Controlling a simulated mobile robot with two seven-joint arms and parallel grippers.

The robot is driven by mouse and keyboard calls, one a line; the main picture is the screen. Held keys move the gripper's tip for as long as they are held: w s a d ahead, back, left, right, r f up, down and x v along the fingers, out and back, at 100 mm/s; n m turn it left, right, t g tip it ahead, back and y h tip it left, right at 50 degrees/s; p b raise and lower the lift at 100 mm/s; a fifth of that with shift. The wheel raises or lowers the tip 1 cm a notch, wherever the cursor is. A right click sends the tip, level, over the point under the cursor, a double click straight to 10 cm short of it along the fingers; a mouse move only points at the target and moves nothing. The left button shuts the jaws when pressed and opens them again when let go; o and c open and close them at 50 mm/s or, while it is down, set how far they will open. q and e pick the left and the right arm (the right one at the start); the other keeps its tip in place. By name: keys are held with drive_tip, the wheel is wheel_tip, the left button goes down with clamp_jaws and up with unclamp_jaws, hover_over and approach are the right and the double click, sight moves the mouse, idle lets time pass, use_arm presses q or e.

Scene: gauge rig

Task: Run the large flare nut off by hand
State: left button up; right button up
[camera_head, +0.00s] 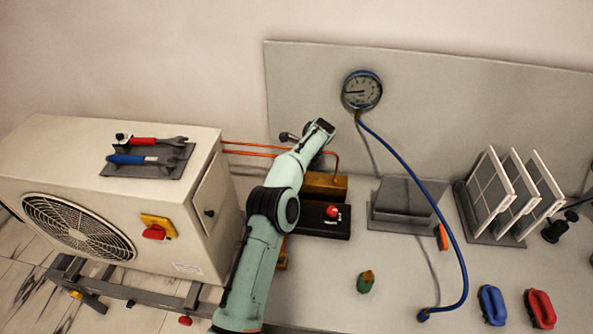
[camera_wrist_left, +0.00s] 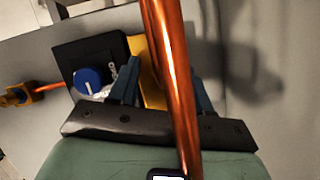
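My left arm rises from the bottom middle of the head view, and its gripper is hidden behind its own wrist there. In the left wrist view the left gripper (camera_wrist_left: 163,75) has its two blue fingers well apart. A copper pipe (camera_wrist_left: 172,70) crosses the picture between and in front of them, close to the camera. A yellow brass block (camera_wrist_left: 153,85) lies behind the pipe; it also shows in the head view (camera_head: 325,186). A small brass fitting (camera_wrist_left: 17,94) with a copper pipe end sits at far left. I cannot make out for certain which part is the large flare nut.
A black box (camera_wrist_left: 77,55) with a blue knob (camera_wrist_left: 88,80) is beside the left finger. The head view shows a black box with a red knob (camera_head: 332,211), a gauge (camera_head: 362,90) with blue hose (camera_head: 425,185), and an outdoor unit (camera_head: 190,235) carrying two wrenches.

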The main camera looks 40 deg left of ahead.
use_arm(q)
clamp_jaws()
drive_tip(key=shift+n+g, duration=0.3)
drive_tip(key=shift+n, duration=0.4)
drive_tip(key=shift+o, duration=0.7)
unclamp_jaws()
